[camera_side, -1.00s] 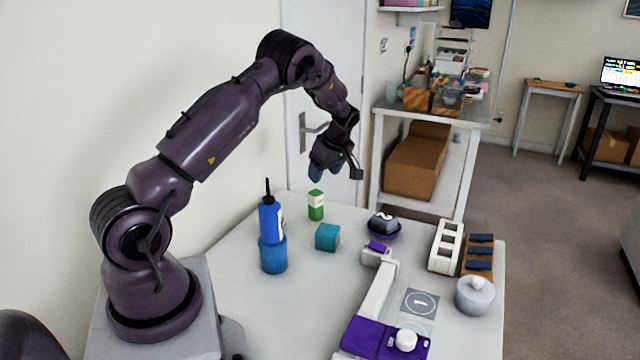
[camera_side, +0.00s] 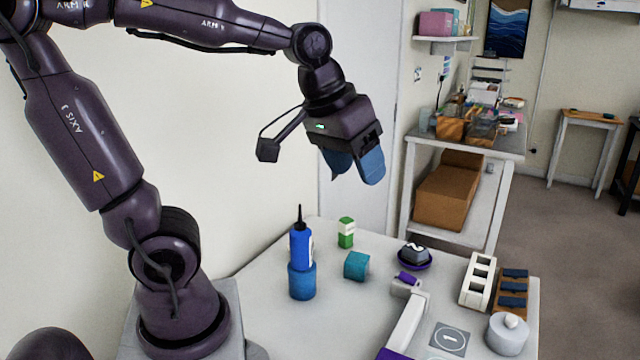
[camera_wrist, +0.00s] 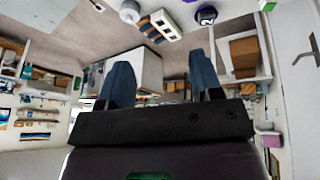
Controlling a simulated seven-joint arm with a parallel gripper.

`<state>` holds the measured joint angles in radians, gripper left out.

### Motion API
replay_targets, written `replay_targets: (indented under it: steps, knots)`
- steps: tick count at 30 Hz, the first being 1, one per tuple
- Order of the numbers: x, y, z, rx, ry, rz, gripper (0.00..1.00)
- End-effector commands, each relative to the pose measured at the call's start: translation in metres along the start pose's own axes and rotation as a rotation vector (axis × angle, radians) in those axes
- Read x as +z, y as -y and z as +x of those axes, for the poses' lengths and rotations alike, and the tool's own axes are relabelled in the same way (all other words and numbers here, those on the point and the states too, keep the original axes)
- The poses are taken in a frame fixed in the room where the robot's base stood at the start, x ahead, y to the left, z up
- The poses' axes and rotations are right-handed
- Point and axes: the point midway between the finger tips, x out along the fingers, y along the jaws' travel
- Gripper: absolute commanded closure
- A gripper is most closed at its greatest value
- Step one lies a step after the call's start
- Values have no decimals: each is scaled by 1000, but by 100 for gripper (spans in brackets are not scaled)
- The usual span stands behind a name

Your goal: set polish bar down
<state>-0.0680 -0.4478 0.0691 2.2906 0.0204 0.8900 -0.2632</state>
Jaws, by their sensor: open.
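A small upright green block with a white band (camera_side: 346,232), which looks like the polish bar, stands on the white table (camera_side: 375,305) behind the teal block (camera_side: 356,265). Something green at the top edge of the wrist view (camera_wrist: 268,5) seems to be the same block. My gripper (camera_side: 355,170) is high above the back of the table, its blue fingers apart and nothing between them. In the wrist view my gripper (camera_wrist: 160,78) also shows spread, empty fingers. The gripper is well clear of the green block.
A blue bottle with a black nozzle (camera_side: 301,247) stands in a blue holder (camera_side: 302,282). A dark numbered piece sits in a purple dish (camera_side: 428,263). A white slotted rack (camera_side: 477,280), a brown tray with dark bars (camera_side: 512,302) and a grey lidded pot (camera_side: 508,334) stand at right.

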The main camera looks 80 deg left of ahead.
Motion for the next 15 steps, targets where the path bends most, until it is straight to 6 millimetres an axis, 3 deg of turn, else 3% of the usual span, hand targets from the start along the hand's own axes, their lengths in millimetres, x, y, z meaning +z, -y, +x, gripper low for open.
replay_targets:
  steps: [3,6,15]
  knots:
    - [38,-10,-12,38,-43,200,41]
    - [57,-12,-16,51,-64,309,41]
    - [70,-13,-16,56,-76,385,41]
